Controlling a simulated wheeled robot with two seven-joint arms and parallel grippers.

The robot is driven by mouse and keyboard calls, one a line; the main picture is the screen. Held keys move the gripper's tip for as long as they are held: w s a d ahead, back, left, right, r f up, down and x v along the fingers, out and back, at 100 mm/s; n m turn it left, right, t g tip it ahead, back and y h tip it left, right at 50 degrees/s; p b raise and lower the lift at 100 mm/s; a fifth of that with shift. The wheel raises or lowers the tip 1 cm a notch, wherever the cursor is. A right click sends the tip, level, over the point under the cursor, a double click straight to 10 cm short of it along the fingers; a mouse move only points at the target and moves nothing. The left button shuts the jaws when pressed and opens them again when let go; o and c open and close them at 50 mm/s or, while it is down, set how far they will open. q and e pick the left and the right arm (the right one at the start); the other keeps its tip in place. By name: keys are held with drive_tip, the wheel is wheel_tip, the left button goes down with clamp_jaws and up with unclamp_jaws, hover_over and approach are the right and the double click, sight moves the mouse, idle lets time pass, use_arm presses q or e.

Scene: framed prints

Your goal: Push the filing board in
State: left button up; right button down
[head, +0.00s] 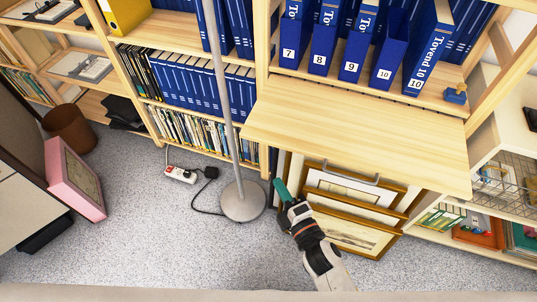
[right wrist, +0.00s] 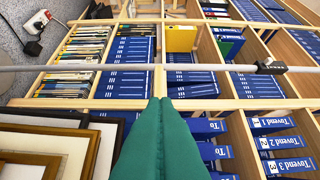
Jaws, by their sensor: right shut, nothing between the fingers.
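The filing board (head: 350,125) is a pale wooden panel sticking out of the shelf unit below the blue binders. A grey handle (head: 351,175) shows at its front edge. My right gripper (head: 280,187) is shut and empty, low in front of the shelf, left of the handle and apart from the board. Its teal fingers (right wrist: 160,108) are pressed together in the right wrist view, where I cannot make out the board. My left gripper is not in view.
Framed prints (head: 350,205) lean below the board, close to my right gripper. A lamp pole with a round base (head: 243,201) stands to the left, near a power strip (head: 181,174). Blue binders (head: 322,42) stand above the board. Carpet (head: 150,245) is clear at front left.

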sight(267, 143)
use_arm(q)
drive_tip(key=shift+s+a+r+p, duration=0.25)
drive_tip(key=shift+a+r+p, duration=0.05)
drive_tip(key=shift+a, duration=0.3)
use_arm(e)
drive_tip(key=shift+w+a+f, duration=0.1)
drive_tip(key=shift+w+a, duration=0.3)
drive_tip(key=shift+w, duration=1.4)
drive_tip(key=shift+w+a+r, duration=0.1)
drive_tip(key=shift+w+a, duration=0.25)
drive_tip(key=shift+w, duration=1.4)
drive_tip(key=shift+w+a+f, duration=0.1)
drive_tip(key=shift+w+a, duration=0.3)
drive_tip(key=shift+w, duration=1.4)
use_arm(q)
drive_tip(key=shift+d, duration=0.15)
use_arm(e)
drive_tip(key=shift+d, duration=0.1)
